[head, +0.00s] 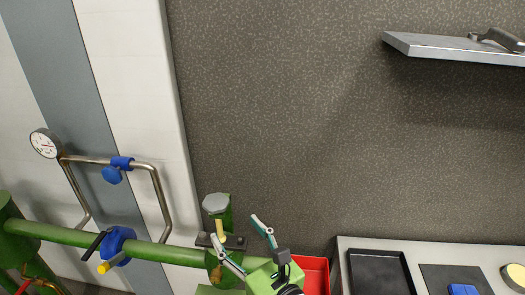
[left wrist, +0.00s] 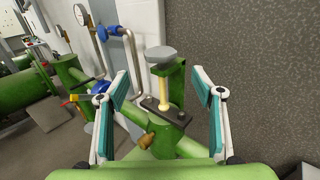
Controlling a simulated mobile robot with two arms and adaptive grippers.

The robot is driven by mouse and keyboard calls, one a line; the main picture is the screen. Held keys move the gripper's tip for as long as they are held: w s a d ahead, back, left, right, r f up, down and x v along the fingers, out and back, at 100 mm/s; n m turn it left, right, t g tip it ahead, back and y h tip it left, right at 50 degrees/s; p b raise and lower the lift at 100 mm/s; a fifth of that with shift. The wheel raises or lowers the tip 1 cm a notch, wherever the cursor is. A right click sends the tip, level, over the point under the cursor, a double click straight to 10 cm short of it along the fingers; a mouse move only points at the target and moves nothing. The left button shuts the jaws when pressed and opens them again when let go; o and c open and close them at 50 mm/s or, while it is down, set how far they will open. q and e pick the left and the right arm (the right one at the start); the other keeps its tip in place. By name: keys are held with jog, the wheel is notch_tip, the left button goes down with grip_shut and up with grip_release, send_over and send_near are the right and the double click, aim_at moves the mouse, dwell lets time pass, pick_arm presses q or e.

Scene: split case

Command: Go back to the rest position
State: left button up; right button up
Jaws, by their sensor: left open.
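My left gripper (head: 236,228) is open and empty at the bottom of the head view, its arm reaching in from the lower edge. Its two fingers also show wide apart in the left wrist view (left wrist: 158,80). Between and beyond the fingers stands a green pipe fitting with a grey hexagonal cap (left wrist: 161,57), a pale yellow stem (left wrist: 162,90) and a dark flange plate (left wrist: 165,112). The capped fitting also shows in the head view (head: 216,204), just behind the left finger. I cannot tell whether a finger touches it. My right gripper is not in view.
A green pipe (head: 170,252) with a blue valve (head: 116,244) runs left. A gauge (head: 45,143) and bent steel pipe (head: 158,190) stand above it. A red bin (head: 318,272) and a bench with a black tray (head: 380,272) lie right. A shelf (head: 450,48) is upper right.

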pick_arm(q)
jog(key=s+a+f+n+g+h, duration=0.2)
jog(key=s+a+f+n+g, duration=0.15)
jog(key=f, duration=0.25)
jog(key=s+a+f+n+g+h, duration=0.2)
jog(key=s+f+n, duration=0.1)
jog(key=f+n, duration=0.3)
jog(key=s+a+f+n+g+h, duration=0.2)
jog(key=s+a+f+n+g, duration=0.15)
jog(key=f, duration=0.35)
jog(key=s+a+f+n+g+h, duration=0.2)
jog(key=s+n+h, duration=0.3)
jog(key=s+n, duration=0.8)
notch_tip(320, 180, down, 28)
jog(key=s+g+b, duration=0.1)
jog(key=b, duration=0.1)
jog(key=s+a+f+g+b, duration=0.1)
jog(key=s+a+f+b, duration=0.1)
jog(key=s+f, duration=1.5)
notch_tip(320, 180, down, 2)
jog(key=shift+s+a+f, duration=0.1)
jog(key=shift+s+a, duration=0.2)
jog(key=shift+a, duration=0.15)
